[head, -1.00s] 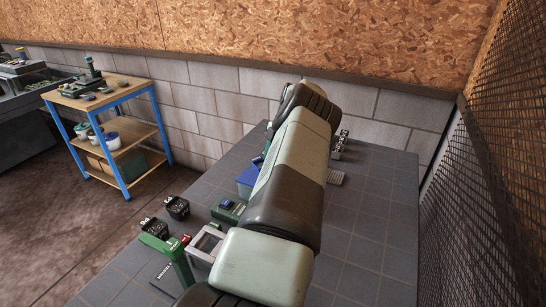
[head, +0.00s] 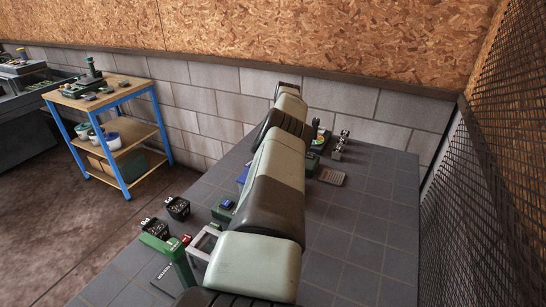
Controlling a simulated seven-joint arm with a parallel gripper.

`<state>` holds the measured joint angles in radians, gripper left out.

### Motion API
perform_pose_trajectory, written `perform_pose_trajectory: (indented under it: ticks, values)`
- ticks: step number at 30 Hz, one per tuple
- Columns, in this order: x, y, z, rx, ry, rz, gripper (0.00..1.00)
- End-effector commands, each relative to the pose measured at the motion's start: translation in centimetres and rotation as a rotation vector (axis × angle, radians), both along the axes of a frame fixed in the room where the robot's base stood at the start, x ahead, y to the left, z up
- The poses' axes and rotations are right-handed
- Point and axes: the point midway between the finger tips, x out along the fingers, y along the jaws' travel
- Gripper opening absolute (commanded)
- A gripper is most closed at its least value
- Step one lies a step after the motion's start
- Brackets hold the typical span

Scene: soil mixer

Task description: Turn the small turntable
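No turntable can be made out for certain. My arm stretches from the bottom middle toward the back wall and covers the middle of the table. My gripper is hidden behind my own arm links, so its fingers do not show.
The grey tiled table (head: 365,215) is clear on its right side. A metal fitting (head: 340,143) and a flat grey plate (head: 332,177) lie at the back. A green post (head: 178,262), a pale frame (head: 203,242) and black blocks (head: 178,207) stand at the left. A mesh screen (head: 490,170) borders the right.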

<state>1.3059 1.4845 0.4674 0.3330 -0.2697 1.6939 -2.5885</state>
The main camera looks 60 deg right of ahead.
Motion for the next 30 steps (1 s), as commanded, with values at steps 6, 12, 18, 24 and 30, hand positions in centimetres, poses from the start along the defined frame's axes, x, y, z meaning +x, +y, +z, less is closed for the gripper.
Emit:
perform_pose_trajectory:
  ticks: [6, 12, 18, 24, 30]
  values:
    - [-0.07, -0.04, -0.04, -0.002, 0.003, 0.010, 0.00]
    - [-0.07, -0.04, -0.04, -0.002, 0.002, 0.011, 0.00]
    - [-0.06, -0.03, -0.04, -0.002, 0.003, 0.010, 0.50]
    - [-0.02, -0.01, -0.03, -0.001, 0.001, 0.010, 0.64]
    - [0.01, -0.02, 0.21, -0.001, 0.000, 0.010, 0.64]
